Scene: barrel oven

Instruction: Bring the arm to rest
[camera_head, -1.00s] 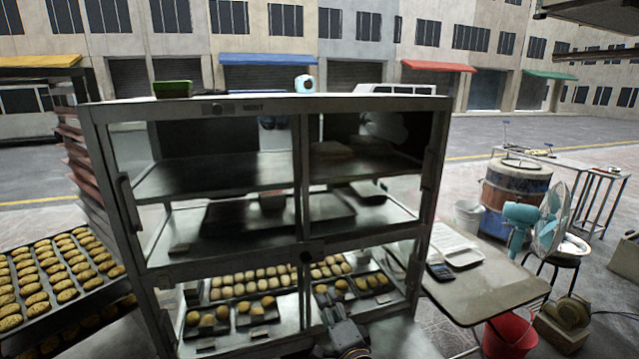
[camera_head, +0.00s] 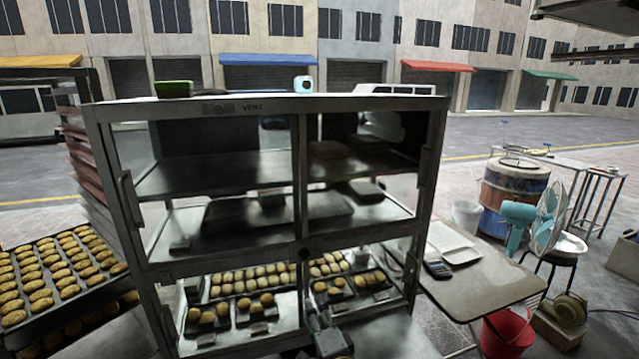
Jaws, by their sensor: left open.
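My left gripper (camera_head: 321,325) shows low in the middle of the head view, in front of the lower part of a glass-fronted metal cabinet (camera_head: 222,108). It is open, and I see nothing held in it. It is small and dark, so its exact gap to the cabinet is hard to tell. Most of my left arm is out of the frame. My right gripper is not in view.
The cabinet holds trays of buns (camera_head: 262,301) on its lower level. Cookie trays (camera_head: 52,268) stand at the left. At the right are a table (camera_head: 490,285) with a calculator (camera_head: 437,269), a fan (camera_head: 545,218), a red bucket (camera_head: 507,333) and a barrel oven (camera_head: 513,190).

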